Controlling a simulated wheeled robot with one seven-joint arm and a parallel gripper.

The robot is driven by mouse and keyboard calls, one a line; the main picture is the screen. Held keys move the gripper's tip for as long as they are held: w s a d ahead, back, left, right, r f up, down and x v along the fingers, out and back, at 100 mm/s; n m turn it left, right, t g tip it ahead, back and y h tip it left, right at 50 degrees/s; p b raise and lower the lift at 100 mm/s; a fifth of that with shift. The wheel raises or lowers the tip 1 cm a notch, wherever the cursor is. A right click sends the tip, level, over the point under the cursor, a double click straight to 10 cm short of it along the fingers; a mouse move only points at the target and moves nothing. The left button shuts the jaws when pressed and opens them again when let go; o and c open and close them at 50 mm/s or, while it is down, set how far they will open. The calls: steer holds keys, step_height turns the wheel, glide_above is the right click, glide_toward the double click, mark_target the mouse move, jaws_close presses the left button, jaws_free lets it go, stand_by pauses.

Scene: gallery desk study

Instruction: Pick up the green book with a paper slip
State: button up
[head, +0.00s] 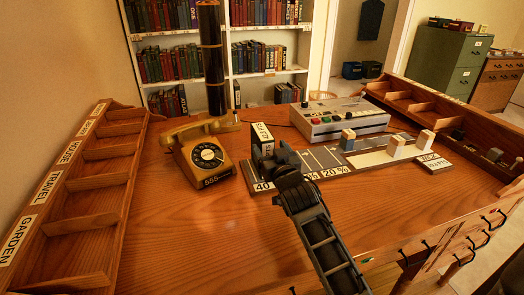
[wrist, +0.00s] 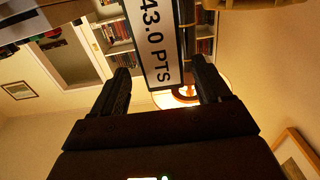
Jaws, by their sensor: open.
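I cannot make out a green book with a paper slip in either view. Many upright books, some greenish, stand on the bookcase (head: 226,60) behind the desk, too small to show a slip. My gripper (head: 272,158) is over the middle of the desk, beside a dark block with a white label (head: 262,136). In the wrist view my gripper (wrist: 160,72) is open, with two dark fingers apart. A sign reading "43.0 PTS" (wrist: 155,40) shows in the gap; I cannot tell whether it is between the fingers or beyond them. No book is between them.
A yellow telephone (head: 205,158) stands left on the desk (head: 190,240). A grey console (head: 340,118) and a strip with small blocks (head: 385,152) lie right. Labelled wooden compartments (head: 75,205) line the left edge, more (head: 425,105) the right. The front left desk is clear.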

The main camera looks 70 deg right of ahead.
mark_target(264, 138)
steer(key=x, duration=0.3)
steer(key=p+x, duration=0.1)
steer(key=x, duration=0.2)
steer(key=shift+w+a+r, duration=0.1)
steer(key=shift+a+r, duration=0.05)
steer(key=shift+r, duration=0.1)
jaws_close()
stand_by(0.4)
